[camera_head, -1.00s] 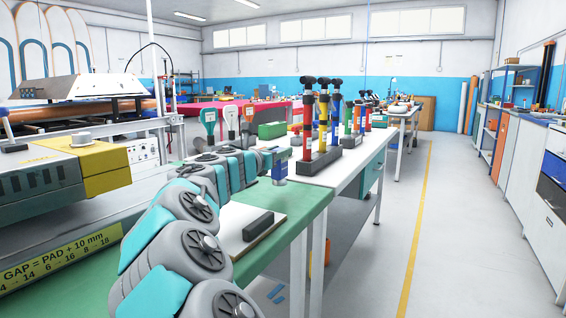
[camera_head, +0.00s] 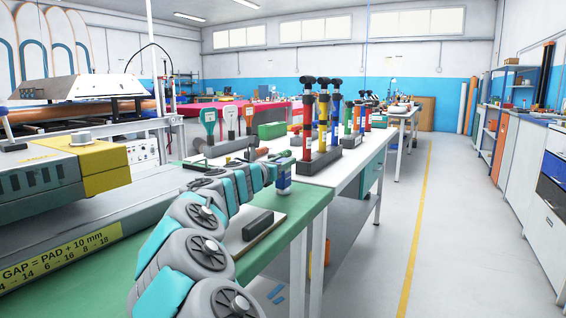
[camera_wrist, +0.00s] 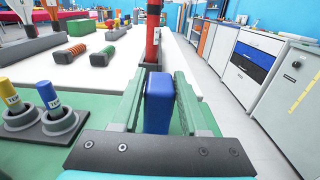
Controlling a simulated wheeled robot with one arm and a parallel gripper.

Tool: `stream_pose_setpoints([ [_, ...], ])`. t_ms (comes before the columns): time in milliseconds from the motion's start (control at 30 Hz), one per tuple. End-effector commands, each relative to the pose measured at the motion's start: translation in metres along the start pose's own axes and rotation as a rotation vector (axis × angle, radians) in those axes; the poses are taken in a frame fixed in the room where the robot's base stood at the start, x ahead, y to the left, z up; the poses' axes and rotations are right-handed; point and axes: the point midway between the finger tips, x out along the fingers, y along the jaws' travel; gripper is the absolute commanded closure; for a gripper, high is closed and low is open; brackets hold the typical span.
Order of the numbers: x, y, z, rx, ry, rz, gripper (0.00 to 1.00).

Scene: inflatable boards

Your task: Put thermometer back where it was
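My gripper (camera_wrist: 160,98) has its two green fingers on either side of a blue box-shaped thing (camera_wrist: 158,103), apparently the thermometer, and looks shut on it. In the head view the same blue thing, with a pale label (camera_head: 284,182), hangs below my gripper (camera_head: 284,163), over the green-edged bench (camera_head: 303,212). Its lower end is hidden in the wrist view, and I cannot tell whether it touches the bench.
A dark rack (camera_head: 318,161) holds upright red, yellow and blue tools just beyond. In the wrist view, yellow (camera_wrist: 12,92) and blue (camera_wrist: 46,92) labelled handles stand in round holders at left. Red (camera_wrist: 70,53) and green (camera_wrist: 104,56) ribbed pieces lie ahead. The right aisle is clear.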

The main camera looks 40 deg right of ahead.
Motion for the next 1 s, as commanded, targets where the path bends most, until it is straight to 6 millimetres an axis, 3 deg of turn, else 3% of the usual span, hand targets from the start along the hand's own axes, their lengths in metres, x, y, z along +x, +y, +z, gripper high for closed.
stream_pose_setpoints([
  [33, 0.000, 0.000, 0.000, 0.000, 0.000, 0.000, 0.49],
  [200, 0.000, 0.000, 0.000, 0.000, 0.000, 0.000, 0.30],
  [567, -0.004, 0.001, 0.002, 0.000, 0.000, 0.000, 0.30],
  [1000, -0.076, 0.001, 0.003, 0.001, -0.001, 0.002, 0.30],
])
